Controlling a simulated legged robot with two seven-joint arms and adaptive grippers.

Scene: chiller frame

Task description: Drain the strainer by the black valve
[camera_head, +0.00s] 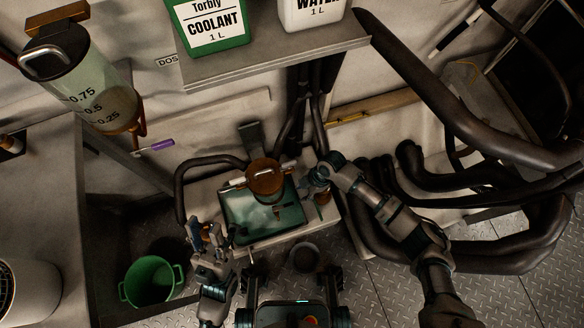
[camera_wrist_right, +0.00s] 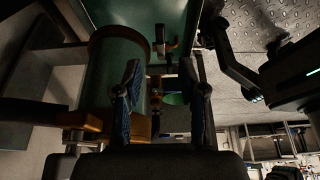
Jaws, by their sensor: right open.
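The strainer shows in the head view as a round brown cap (camera_head: 265,176) with a pale bar across it, above a green tray-like surface (camera_head: 240,222). In the right wrist view a greenish cylinder (camera_wrist_right: 112,70), seemingly the strainer, stands left of the fingers. A small dark fitting with a reddish part (camera_wrist_right: 160,42), possibly the black valve, shows beyond and between the fingertips. My right gripper (camera_head: 314,182) is just right of the strainer; its blue-padded fingers (camera_wrist_right: 164,88) are apart and empty. My left gripper (camera_head: 205,236) is left of the green surface, its fingers apart and empty.
A green bucket (camera_head: 152,280) stands on the floor at lower left. A graduated tank (camera_head: 95,95) with a purple-handled valve (camera_head: 155,147) hangs at upper left. A shelf (camera_head: 275,60) holds coolant (camera_head: 213,25) and water (camera_head: 312,12) containers. Thick black hoses (camera_head: 470,180) crowd the right.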

